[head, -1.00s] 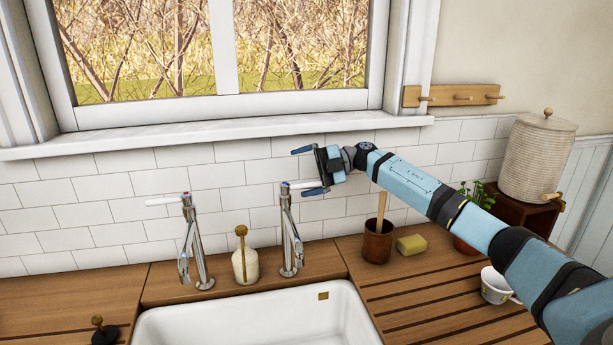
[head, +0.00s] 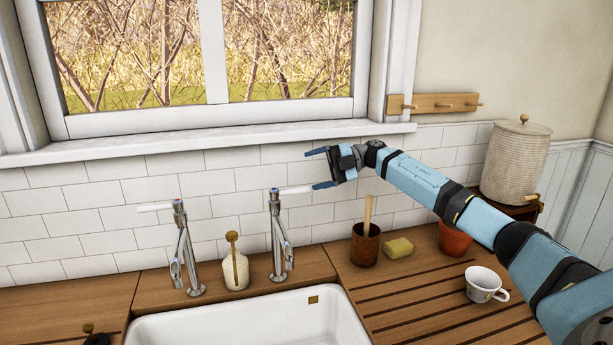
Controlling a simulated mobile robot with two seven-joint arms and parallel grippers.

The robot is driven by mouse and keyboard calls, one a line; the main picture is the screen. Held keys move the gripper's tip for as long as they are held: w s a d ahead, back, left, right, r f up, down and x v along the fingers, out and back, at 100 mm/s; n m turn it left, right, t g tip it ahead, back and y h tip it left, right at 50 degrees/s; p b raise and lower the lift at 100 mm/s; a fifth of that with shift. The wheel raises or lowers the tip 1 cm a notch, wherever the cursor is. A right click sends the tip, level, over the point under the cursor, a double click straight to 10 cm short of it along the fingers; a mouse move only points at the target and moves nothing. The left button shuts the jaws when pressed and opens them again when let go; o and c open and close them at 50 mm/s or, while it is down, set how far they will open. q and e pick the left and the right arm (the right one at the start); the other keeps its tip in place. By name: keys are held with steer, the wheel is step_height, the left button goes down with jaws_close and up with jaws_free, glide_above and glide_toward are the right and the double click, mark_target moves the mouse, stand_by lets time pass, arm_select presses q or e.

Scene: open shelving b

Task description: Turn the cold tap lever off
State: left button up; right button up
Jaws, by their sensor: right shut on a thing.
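Two chrome taps with white levers stand behind the sink. The right tap (head: 277,235) has a blue mark on top, and its lever, the cold tap lever (head: 294,190), points right. The left tap (head: 182,250) has its own lever (head: 155,207) pointing left. My right gripper (head: 318,170) is at the outer end of the cold lever, by its blue lower finger. The picture shows the fingers spread around the lever's end, and the exact contact is hard to see. My left gripper is not in view.
The white sink (head: 250,330) lies below the taps. A soap bottle (head: 236,268) stands between them. A brown pot with a wooden handle (head: 364,245), a sponge (head: 398,248) and a white cup (head: 484,284) stand on the right counter. The windowsill (head: 200,144) runs above the tiles.

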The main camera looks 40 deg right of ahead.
steer(key=shift+s+d+r, duration=0.2)
steer(key=shift+s+d, duration=0.1)
steer(key=shift+d, duration=0.15)
steer(key=shift+c, duration=1.3)
steer(key=shift+s+d+f, duration=0.2)
steer(key=shift+d+f, duration=0.15)
steer(key=shift+d, duration=0.2)
